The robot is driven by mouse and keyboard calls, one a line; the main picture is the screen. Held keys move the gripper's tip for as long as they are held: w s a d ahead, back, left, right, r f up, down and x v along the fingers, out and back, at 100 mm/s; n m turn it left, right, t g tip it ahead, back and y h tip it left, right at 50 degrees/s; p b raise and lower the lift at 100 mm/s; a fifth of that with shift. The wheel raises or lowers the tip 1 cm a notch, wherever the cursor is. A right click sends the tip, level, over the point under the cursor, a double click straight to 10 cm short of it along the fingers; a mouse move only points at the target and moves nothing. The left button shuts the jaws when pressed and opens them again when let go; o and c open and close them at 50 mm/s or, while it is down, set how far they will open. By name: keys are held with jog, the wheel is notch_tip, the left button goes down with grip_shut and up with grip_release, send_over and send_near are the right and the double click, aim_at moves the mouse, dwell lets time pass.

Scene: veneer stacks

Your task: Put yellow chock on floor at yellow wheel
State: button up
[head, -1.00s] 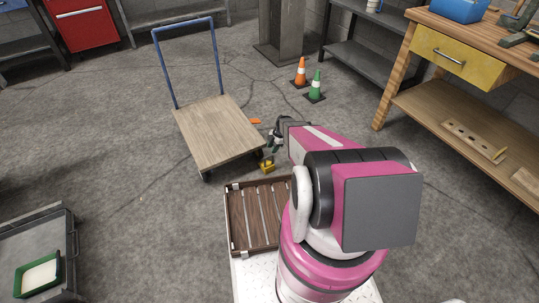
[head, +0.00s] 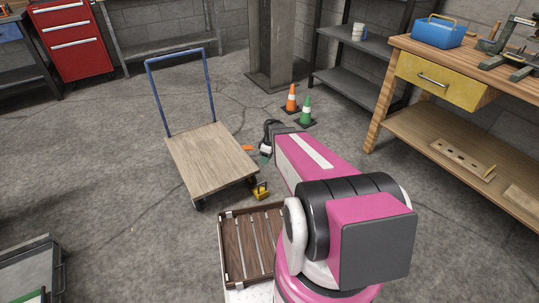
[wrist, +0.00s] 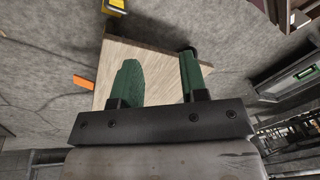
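A small yellow chock (head: 261,190) sits on the floor at the cart's near right corner, close beside or against the wheel there; contact cannot be told. It also shows at the top edge of the wrist view (wrist: 115,8), partly cut off. The wheel at that corner is mostly hidden, and no yellow on it can be made out. The cart (head: 208,160) has a wooden deck and a blue handle. My gripper (wrist: 160,62) has green fingers, spread apart with nothing between them. In the head view my gripper (head: 265,152) is beyond the chock, near the deck's right edge.
An orange piece (head: 247,148) lies by the cart's right side. An orange cone (head: 291,98) and a green cone (head: 306,112) stand behind. A slatted wooden crate (head: 225,250) is in front of me. A workbench (head: 385,100) stands right. Floor left of the cart is clear.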

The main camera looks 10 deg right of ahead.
jog(key=s+a+r+m+h, duration=0.1)
jog(key=s+r+m+h, duration=0.1)
jog(key=s+r+m, duration=0.9)
jog(key=shift+s+a+r+t, duration=0.35)
jog(key=shift+s+r, duration=0.55)
jog(key=shift+r, duration=0.85)
